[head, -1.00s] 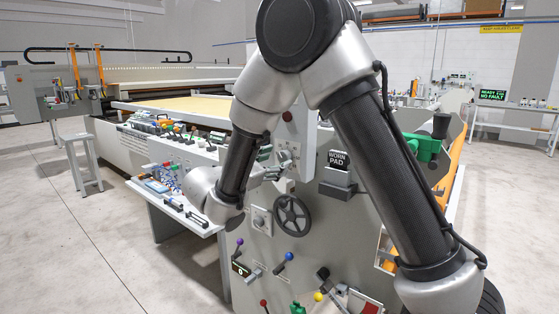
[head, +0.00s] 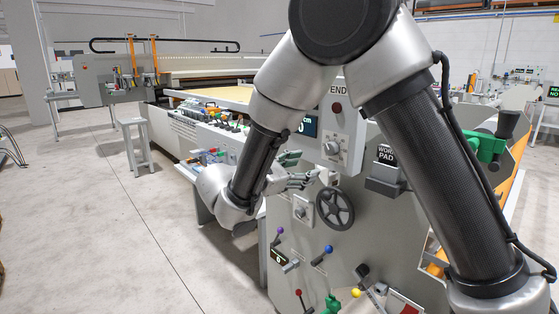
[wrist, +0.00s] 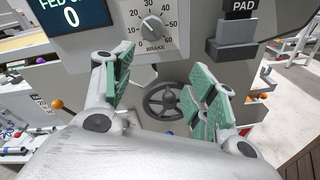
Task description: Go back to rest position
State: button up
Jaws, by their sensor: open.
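My gripper (head: 291,182) is in front of the grey machine's end panel (head: 385,240), with its green-padded fingers spread. In the wrist view my gripper (wrist: 165,95) is open, with nothing between its fingers. A dark handwheel (wrist: 168,100) shows behind the gap between them. In the head view the handwheel (head: 335,208) is just right of and below the fingers. My arm is folded in an upturned V and hides part of the machine.
The panel carries a brake dial (wrist: 153,28), a display (wrist: 72,14), a worn-pad holder (head: 386,180) and several coloured knobs lower down. A green-handled part (head: 487,145) sticks out at right. A grey stool (head: 134,145) stands at left. The floor (head: 90,240) is clear there.

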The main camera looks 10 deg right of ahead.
jog(key=s+d+f+m+g+y, duration=0.3)
jog(key=s+d+m+g, duration=0.15)
jog(key=s+d, duration=0.25)
jog(key=s+d+f+m+g+y, duration=0.3)
jog(key=s+d+m+g, duration=0.1)
jog(key=s+d+g, duration=0.25)
jog(key=s+d+r+m+t+y, duration=0.5)
jog(key=s+d+r+m+y, duration=0.3)
jog(key=s, duration=0.5)
jog(key=d+r+m, duration=0.1)
jog(key=d+m, duration=0.1)
jog(key=m, duration=0.1)
jog(key=shift+s+d+m+t, duration=0.15)
jog(key=shift+m+t, duration=0.15)
jog(key=shift+m, duration=0.05)
dwell(0.8)
